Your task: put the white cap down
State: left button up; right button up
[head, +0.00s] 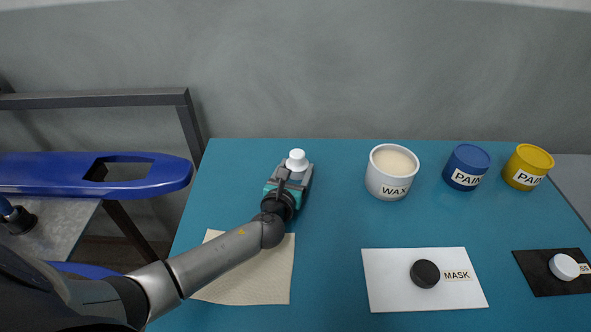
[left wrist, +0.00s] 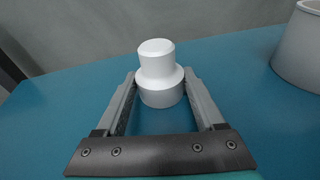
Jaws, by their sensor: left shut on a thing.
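My left gripper (head: 295,172) reaches over the back left of the blue-green table and is shut on the white cap (head: 297,158). In the left wrist view the white cap (left wrist: 157,62) is a stepped round piece, narrower at the top with a wider rim below. It stands upright between the two fingertips (left wrist: 160,84). I cannot tell whether its underside touches the table. My right gripper is not in view.
A beige cloth (head: 265,275) lies under my left forearm. Right of the gripper stand a wax pot (head: 391,186), a blue paint pot (head: 466,167) and a yellow one (head: 527,167). A white board (head: 385,295) holds a black disc; a black mat (head: 540,284) holds a white disc.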

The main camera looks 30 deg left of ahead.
pick_arm(q)
jog(key=shift+s+f, duration=0.25)
jog(key=shift+f, duration=0.45)
jog(key=o, duration=1.5)
jog(key=shift+s+d+f, duration=0.1)
jog(key=shift+d+f, duration=0.05)
jog(key=shift+d, duration=0.05)
jog(key=shift+c, duration=0.2)
jog(key=shift+r+p, duration=0.3)
jog(key=shift+r, duration=0.25)
jog(key=shift+s+d, duration=0.1)
jog(key=shift+s, duration=0.1)
jog(key=v, duration=0.3)
jog(key=p+v, duration=0.1)
jog(key=v, duration=0.3)
jog(key=r+p+v, duration=0.1)
jog(key=v, duration=0.3)
jog(key=shift+w, duration=0.1)
